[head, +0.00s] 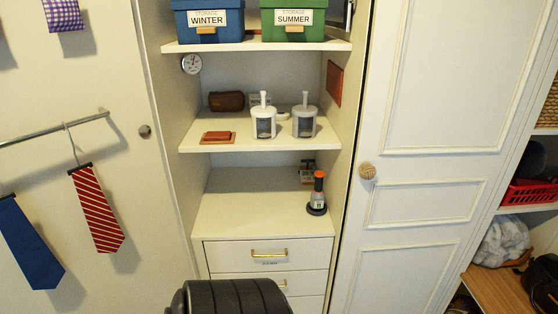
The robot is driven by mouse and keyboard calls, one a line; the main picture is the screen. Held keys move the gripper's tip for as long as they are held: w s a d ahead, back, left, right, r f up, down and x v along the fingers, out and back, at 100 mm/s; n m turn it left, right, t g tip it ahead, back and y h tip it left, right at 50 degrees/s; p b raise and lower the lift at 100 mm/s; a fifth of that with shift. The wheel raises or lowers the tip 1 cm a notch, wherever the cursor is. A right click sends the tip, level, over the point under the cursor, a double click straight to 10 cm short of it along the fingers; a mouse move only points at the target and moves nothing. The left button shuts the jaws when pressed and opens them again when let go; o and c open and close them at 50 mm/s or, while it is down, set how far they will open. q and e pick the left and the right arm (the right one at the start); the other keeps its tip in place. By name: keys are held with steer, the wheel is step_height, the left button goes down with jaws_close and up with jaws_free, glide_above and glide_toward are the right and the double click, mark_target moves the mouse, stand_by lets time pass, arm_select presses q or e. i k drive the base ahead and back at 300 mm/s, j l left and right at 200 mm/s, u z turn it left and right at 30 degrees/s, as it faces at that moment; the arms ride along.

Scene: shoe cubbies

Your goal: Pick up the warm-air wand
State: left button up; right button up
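Neither of my grippers shows in the head view, so nothing is seen touching the device.
A small dark item (307,170) is behind the device. The counter (240,213) is clear to its left. The shelf above (218,146) holds two light canisters (264,124) (304,123). Closet doors (430,170) flank the alcove.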

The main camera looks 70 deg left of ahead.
mark_target(317, 196)
steer(key=j+u, duration=0.15)
steer(key=u, duration=1.9)
steer(key=z, duration=2.5)
steer(key=u, duration=2.5)
steer(key=i+j+z, duration=0.5)
steer(key=i+j, duration=0.05)
steer(key=i, duration=0.15)
